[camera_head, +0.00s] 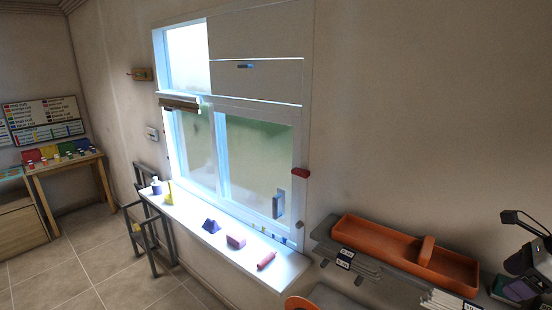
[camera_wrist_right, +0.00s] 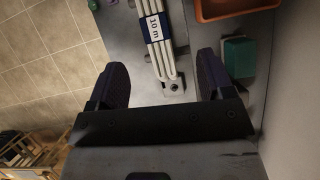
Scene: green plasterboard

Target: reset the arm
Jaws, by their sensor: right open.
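My right gripper (camera_head: 518,276) is at the right edge of the head view, above the right end of the grey shelf. In the right wrist view its two dark fingers (camera_wrist_right: 162,66) are spread wide with nothing held between them. Below and between the fingers lies a white bundle (camera_wrist_right: 158,38) with a "10 m" label, on the grey shelf (camera_wrist_right: 115,40). I cannot tell the exact height of the fingers above it. My left gripper is not in view.
An orange tray (camera_head: 449,266) stands on the shelf, left of my right gripper. A green block (camera_wrist_right: 238,57) is close beside the right finger. A window sill (camera_head: 216,250) holds several small coloured objects. A wooden table (camera_head: 60,166) stands far left; tiled floor (camera_head: 100,247) is open.

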